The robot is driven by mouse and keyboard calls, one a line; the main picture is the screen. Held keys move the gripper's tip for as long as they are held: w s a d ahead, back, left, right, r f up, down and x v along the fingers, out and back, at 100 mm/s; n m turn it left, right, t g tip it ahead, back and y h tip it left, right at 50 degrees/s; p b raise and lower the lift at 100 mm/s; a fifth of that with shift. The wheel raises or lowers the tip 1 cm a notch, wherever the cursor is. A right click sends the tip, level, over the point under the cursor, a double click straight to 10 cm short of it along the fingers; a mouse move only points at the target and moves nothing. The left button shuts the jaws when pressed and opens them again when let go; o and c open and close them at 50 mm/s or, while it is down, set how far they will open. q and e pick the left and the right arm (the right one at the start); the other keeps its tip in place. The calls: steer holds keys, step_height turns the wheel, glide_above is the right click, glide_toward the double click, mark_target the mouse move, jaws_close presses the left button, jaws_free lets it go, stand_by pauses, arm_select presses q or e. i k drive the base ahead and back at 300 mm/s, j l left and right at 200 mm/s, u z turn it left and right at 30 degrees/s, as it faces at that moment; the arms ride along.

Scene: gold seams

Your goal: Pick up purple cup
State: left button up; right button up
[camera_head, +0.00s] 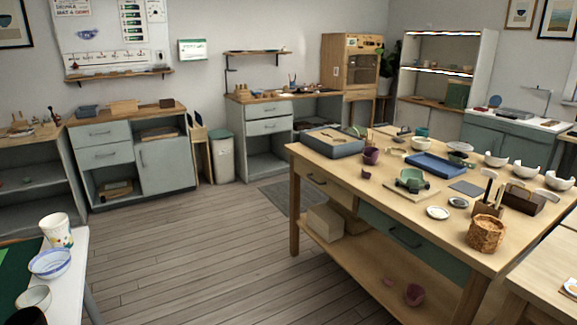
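A purple cup (371,156) stands on the wooden worktable (318,166), near its far left edge beside a grey tray. A smaller purple piece (366,174) lies just in front of it, close to the table edge. On the table's lower shelf lie another purple cup-like piece (414,294) and a small purple fragment (388,282). I cannot tell whether these are whole or broken.
The worktable also holds a grey tray (332,146), a blue tray (436,166), a green object on a board, white bowls (497,159) and a wicker basket (486,233). A white table (72,285) with cups stands at lower left. The wooden floor between is clear.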

mark_target(370, 154)
steer(key=i, duration=0.95)
steer(key=i+z, duration=0.1)
steer(key=i, duration=0.85)
steer(key=i+j, duration=0.15)
steer(key=i, duration=0.75)
